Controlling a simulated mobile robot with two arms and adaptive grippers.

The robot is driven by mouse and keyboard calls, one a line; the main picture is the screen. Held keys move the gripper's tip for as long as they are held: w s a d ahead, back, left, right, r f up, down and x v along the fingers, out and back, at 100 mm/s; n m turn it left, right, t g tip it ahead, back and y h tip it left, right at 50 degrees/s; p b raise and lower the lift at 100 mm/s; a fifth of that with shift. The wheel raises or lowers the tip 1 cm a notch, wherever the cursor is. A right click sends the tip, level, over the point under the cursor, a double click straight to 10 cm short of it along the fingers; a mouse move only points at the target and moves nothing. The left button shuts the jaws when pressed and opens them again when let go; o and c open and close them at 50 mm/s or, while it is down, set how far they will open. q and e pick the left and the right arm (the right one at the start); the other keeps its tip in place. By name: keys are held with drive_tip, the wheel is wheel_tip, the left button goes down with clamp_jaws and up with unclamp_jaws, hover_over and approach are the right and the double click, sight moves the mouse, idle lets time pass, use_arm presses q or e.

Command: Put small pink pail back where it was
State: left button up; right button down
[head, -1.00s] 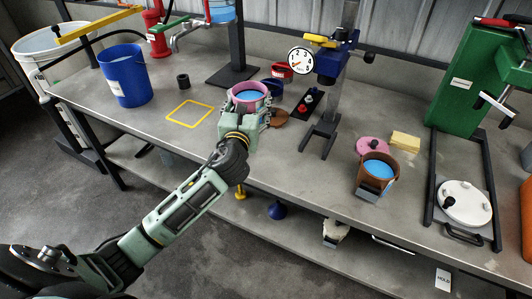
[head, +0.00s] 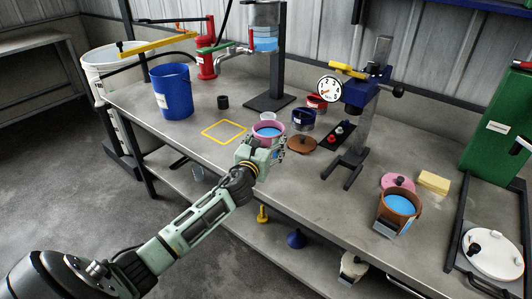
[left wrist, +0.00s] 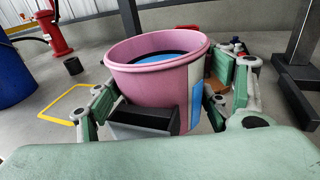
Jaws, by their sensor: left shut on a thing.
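The small pink pail (head: 268,131) is upright with blue contents, near the middle of the bench. My left gripper (head: 264,148) is shut on it from the front. In the left wrist view the pail (left wrist: 150,80) sits between the green-padded fingers (left wrist: 160,108), with a dark grey block and a blue-and-white patch on its near side. A yellow square outline (head: 224,122) lies empty on the bench just left of the pail. I cannot tell whether the pail touches the bench. My right gripper is out of view.
A blue bucket (head: 171,92) and black cup (head: 223,102) stand to the left. A brown lid (head: 302,145), red and blue pots and a gauge stand (head: 352,130) are right of the pail. A tap with a tank (head: 264,38) rises behind. A brown pail (head: 393,212) stands farther right.

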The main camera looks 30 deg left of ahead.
use_arm(q)
drive_tip(key=shift+w+a+f, duration=0.1)
drive_tip(key=shift+a, duration=0.1)
drive_tip(key=shift+f+b, duration=0.6)
drive_tip(key=shift+f, duration=1.4)
drive_tip(key=o, duration=1.3)
drive_tip(key=shift+f, duration=0.15)
drive_tip(key=o, duration=0.5)
